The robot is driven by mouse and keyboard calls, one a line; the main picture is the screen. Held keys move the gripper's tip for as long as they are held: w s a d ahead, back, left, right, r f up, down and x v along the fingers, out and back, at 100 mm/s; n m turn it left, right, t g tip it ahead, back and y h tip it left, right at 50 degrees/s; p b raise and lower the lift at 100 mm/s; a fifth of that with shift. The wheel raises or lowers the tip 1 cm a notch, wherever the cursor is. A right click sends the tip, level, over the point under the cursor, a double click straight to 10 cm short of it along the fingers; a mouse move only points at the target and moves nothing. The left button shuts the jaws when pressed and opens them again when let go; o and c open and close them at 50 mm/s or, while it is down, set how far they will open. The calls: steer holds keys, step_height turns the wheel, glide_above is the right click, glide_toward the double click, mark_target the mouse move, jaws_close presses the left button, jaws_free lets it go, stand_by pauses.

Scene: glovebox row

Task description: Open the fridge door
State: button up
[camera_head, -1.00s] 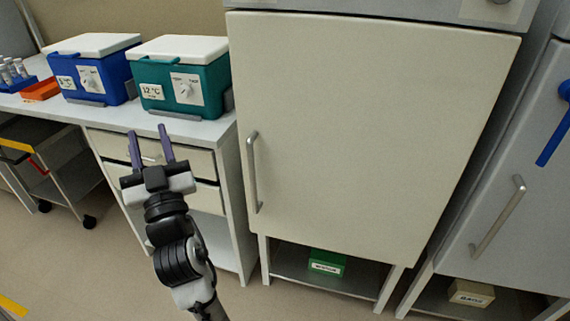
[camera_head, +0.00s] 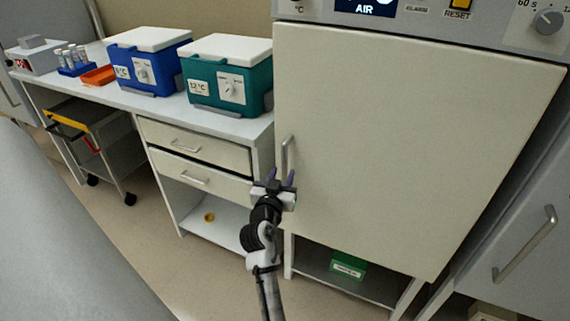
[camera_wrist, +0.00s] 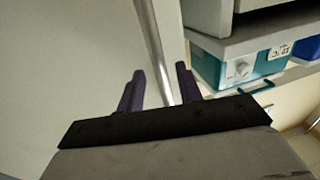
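The big cream door (camera_head: 410,150) is shut, with an upright silver bar handle (camera_head: 287,155) at its left edge. In the head view my gripper (camera_head: 281,177) is at the handle's lower part and hides some of it. In the wrist view the handle (camera_wrist: 152,45) runs between the two purple fingers of my gripper (camera_wrist: 161,84), with a gap on each side. The fingers are open. How deep the bar sits between them is hard to tell. The door's surface (camera_wrist: 60,70) fills the left of the wrist view.
A drawer unit (camera_head: 195,147) stands left of the door, with teal (camera_head: 228,85) and blue (camera_head: 150,68) cooler boxes on the counter. A control panel (camera_head: 410,15) is above the door. A grey door with its own handle (camera_head: 526,243) is at right. A green box (camera_head: 347,267) lies below.

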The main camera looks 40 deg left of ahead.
mark_target(284, 170)
steer(key=shift+x, duration=1.85)
jaws_close()
